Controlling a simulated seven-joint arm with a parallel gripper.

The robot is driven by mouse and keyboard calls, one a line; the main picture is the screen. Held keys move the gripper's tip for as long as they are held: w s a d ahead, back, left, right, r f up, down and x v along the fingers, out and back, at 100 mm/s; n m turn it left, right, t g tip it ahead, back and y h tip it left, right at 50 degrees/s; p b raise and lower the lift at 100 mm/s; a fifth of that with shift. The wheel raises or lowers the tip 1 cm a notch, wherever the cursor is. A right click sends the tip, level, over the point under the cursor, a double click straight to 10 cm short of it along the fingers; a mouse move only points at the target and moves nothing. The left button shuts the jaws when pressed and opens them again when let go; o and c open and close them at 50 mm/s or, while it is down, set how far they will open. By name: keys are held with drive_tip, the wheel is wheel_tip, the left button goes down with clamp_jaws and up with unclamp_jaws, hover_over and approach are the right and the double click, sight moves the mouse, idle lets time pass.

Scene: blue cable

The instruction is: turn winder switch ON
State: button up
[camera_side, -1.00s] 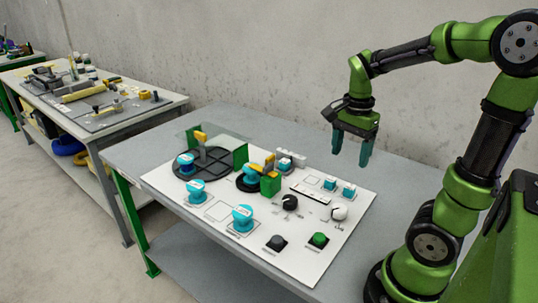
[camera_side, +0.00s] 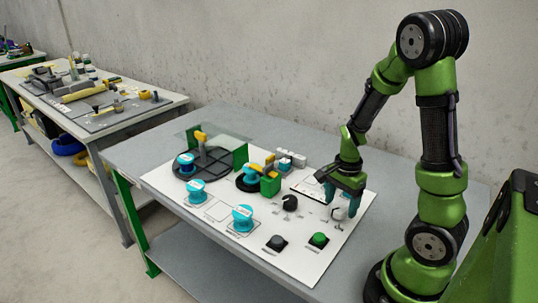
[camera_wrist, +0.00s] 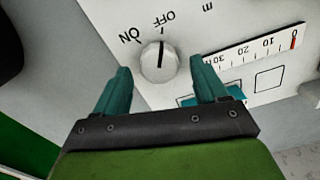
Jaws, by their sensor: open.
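The winder switch is a white round knob (camera_side: 338,214) on the white panel, partly hidden by my gripper in the side view. In the wrist view the knob (camera_wrist: 158,62) shows a black pointer line aimed roughly at the OFF label (camera_wrist: 164,23). The ON label (camera_wrist: 130,37) is to the left of that. My gripper (camera_side: 341,203) is open over the knob. In the wrist view its two teal fingers (camera_wrist: 160,78) stand on either side of the knob, with a gap visible on each side.
A black knob (camera_side: 290,203) sits left of the white one. A green button (camera_side: 319,239) and a black button (camera_side: 276,243) are nearer the panel's front edge. A ruler scale (camera_wrist: 250,50) lies right of the knob in the wrist view. Spools and green blocks (camera_side: 270,184) stand further left.

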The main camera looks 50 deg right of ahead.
drive_tip(key=shift+f, duration=0.5)
drive_tip(key=c, duration=1.1)
drive_tip(key=shift+o, duration=0.2)
drive_tip(key=shift+n, duration=0.4)
drive_tip(key=n, duration=0.5)
drive_tip(key=shift+n, duration=0.3)
drive_tip(key=n, duration=0.5)
drive_tip(key=shift+w, duration=0.15)
drive_tip(key=shift+n, duration=0.4)
drive_tip(key=o, duration=1.1)
drive_tip(key=shift+c, duration=0.2)
